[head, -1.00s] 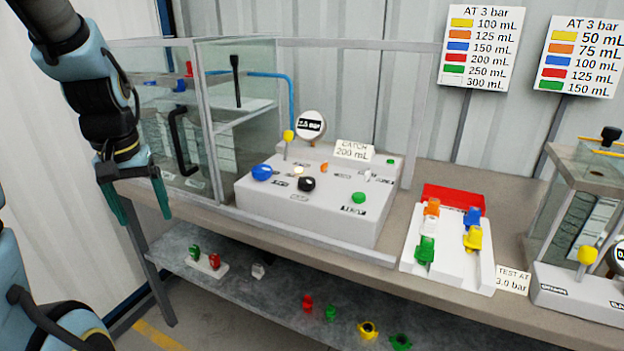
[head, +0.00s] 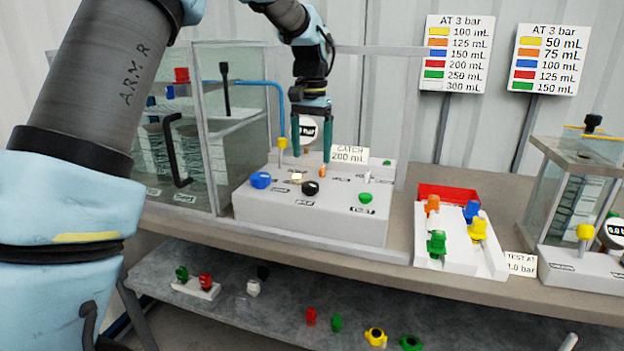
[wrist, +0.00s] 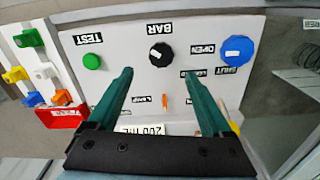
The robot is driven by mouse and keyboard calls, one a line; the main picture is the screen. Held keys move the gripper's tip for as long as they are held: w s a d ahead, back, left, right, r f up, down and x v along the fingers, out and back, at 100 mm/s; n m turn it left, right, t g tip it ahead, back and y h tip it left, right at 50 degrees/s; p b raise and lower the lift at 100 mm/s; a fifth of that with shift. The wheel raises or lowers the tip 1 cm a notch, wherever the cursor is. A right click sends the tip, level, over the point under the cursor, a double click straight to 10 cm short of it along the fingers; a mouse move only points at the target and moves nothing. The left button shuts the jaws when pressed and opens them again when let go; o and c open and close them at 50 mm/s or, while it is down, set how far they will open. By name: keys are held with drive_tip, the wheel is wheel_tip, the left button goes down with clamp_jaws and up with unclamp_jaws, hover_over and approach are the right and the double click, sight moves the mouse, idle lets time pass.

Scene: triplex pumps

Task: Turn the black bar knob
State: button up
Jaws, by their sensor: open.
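The black bar knob (head: 310,188) sits on the sloped top of the white control box (head: 300,215), between the blue knob (head: 260,180) and the green button (head: 365,198). My gripper (head: 310,157) hangs fingers-down over the back part of the box, in front of the gauge. In the wrist view its two green fingers (wrist: 158,73) are spread wide with nothing between their tips. The knob is not touched.
An orange lever (wrist: 165,100) and a yellow-topped valve (head: 283,145) stand close to my gripper. A glass tank (head: 180,130) is at the left. A white nozzle tray (head: 455,257) and a second test rig (head: 580,255) are at the right.

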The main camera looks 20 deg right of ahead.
sight(311, 184)
wheel_tip(311, 184, down, 8)
drive_tip(key=shift+w+r+p, duration=0.1)
drive_tip(key=shift+p, duration=0.5)
clamp_jaws()
idle(0.4)
